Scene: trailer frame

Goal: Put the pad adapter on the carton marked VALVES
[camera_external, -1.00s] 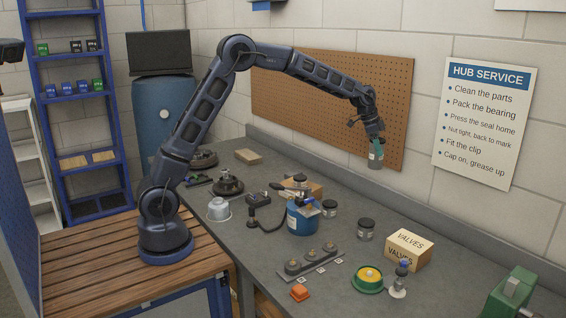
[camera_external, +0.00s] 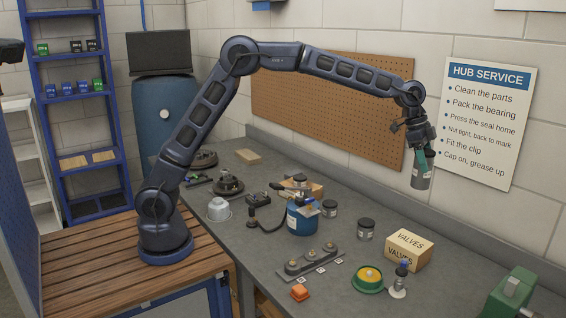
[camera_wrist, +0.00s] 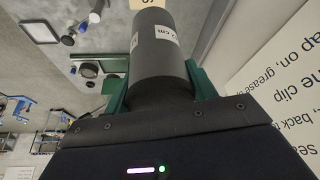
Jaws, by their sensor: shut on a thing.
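My gripper (camera_external: 424,160) is shut on a dark grey cylinder (camera_external: 420,177), which I take to be the pad adapter, and holds it high above the bench. In the wrist view the cylinder (camera_wrist: 163,45) sits between the green fingers and carries a white label, only partly readable as "cm". The carton marked VALVES (camera_external: 409,252) is a tan box standing on the bench, below the gripper in the picture. Its top looks bare. A tan edge at the top of the wrist view, mostly hidden behind the cylinder, may be the carton.
A green and yellow round part (camera_external: 368,278) and a small bottle (camera_external: 399,279) stand just in front of the carton. A dark jar (camera_external: 366,229) is to its left. A green machine (camera_external: 511,293) is at the right. The wall with the poster (camera_external: 487,123) rises behind.

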